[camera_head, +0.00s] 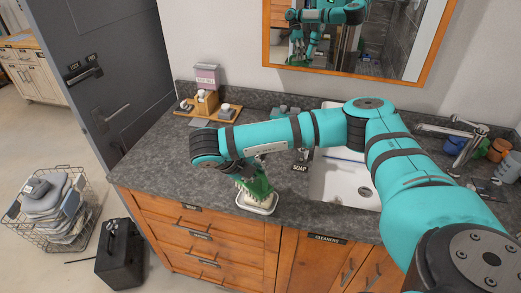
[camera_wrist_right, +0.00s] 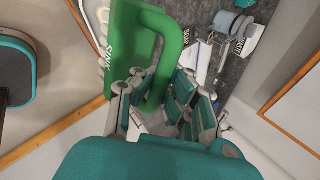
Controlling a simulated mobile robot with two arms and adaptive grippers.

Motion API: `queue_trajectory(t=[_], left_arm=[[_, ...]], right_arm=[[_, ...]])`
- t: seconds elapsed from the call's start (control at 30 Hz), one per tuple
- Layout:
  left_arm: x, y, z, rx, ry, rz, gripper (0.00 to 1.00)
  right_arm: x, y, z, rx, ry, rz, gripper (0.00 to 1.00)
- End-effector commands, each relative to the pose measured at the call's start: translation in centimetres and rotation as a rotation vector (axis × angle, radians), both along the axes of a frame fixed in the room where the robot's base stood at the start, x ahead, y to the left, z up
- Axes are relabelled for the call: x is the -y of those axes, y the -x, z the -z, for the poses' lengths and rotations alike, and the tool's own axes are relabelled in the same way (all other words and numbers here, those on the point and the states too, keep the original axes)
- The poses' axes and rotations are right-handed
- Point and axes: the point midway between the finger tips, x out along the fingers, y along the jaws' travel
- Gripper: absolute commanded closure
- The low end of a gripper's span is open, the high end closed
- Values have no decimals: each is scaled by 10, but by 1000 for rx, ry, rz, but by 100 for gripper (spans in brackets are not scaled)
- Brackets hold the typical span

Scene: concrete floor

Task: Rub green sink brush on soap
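The green sink brush (camera_head: 259,184), marked SINK, is over a white dish (camera_head: 270,209) near the counter's front edge. Its bristle end faces down into the dish; I cannot clearly tell bristles from soap there. In the right wrist view the brush (camera_wrist_right: 127,45) shows its looped handle between the fingers. My right gripper (camera_head: 247,171) appears shut on this handle; it also shows in the wrist view (camera_wrist_right: 158,92). A SOAP label (camera_head: 299,168) lies on the counter to the right. My left gripper is not in view.
The white sink (camera_head: 340,178) with a tap (camera_head: 464,140) is to the right. A wooden tray (camera_head: 208,110) with small items stands at the back left. Colored cups (camera_head: 497,150) stand at the far right. The counter's left front is clear.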

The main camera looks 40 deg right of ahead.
Motion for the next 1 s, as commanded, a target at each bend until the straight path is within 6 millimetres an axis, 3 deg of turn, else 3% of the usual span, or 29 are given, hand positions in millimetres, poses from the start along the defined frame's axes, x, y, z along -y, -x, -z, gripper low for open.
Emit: queue_trajectory(t=[0.03,0.1,0.27,1.0], left_arm=[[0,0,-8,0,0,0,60],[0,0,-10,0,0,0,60],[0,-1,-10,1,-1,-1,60],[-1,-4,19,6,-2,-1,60]], right_arm=[[7,-5,-12,4,4,72,100],[14,-7,-17,3,4,142,100],[20,-9,-18,0,4,200,100],[19,-9,41,1,3,196,100]])
